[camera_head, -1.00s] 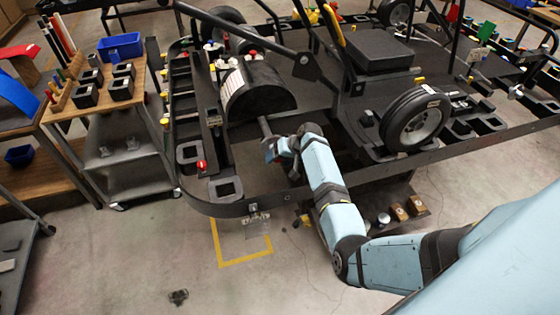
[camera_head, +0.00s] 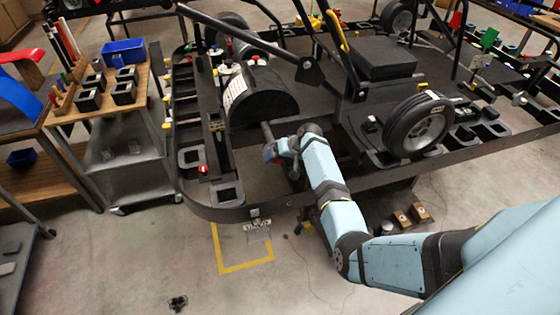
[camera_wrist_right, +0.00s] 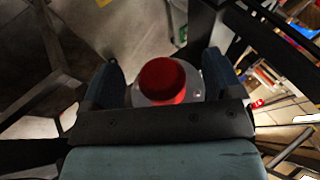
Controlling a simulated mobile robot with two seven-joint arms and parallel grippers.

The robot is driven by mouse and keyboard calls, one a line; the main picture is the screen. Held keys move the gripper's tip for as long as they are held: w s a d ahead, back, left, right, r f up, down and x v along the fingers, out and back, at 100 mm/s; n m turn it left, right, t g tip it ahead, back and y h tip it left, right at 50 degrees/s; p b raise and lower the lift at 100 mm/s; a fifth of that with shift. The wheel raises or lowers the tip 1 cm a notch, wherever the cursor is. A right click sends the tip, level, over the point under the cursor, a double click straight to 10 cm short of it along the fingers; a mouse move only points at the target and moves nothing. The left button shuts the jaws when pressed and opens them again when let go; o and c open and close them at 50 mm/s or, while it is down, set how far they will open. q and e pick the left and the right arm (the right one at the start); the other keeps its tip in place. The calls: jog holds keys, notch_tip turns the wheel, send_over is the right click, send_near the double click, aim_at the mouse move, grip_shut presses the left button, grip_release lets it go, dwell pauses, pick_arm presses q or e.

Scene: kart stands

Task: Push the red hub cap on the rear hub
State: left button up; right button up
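The red hub cap (camera_wrist_right: 165,82), a red knob on a pale grey round flange, sits between the two fingers of my right gripper (camera_wrist_right: 160,85) in the right wrist view. The fingers appear closed on the flange. In the head view my right gripper (camera_head: 274,152) is at the near side of the kart, with a bit of red at its tip. A grey axle stub (camera_head: 267,131), apparently the rear hub, points toward it from just above. Whether cap and stub touch is hard to tell. My left gripper is not in view.
The kart frame's dark rail (camera_head: 250,209) curves below and left of the gripper. A mounted wheel (camera_head: 418,125) stands to the right. A cart with a wooden top (camera_head: 108,103) and blue bin (camera_head: 121,51) is at left. The floor in front is mostly clear.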

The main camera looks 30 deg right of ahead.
jog(key=shift+o, duration=0.4)
jog(key=b+v, duration=0.1)
jog(key=v, duration=1.3)
jog(key=shift+a, duration=0.1)
jog(key=s+a+f+n+t+h, duration=0.2)
jog(key=s+a+f+h, duration=0.3)
jog(key=s+f, duration=0.7)
jog(key=s+a+f+n+t+y, duration=0.2)
jog(key=s+a+n+t+y, duration=0.1)
jog(key=s+a, duration=1.4)
jog(key=shift+s+n+t, duration=0.4)
jog(key=shift+s+n, duration=0.5)
jog(key=shift+s, duration=0.1)
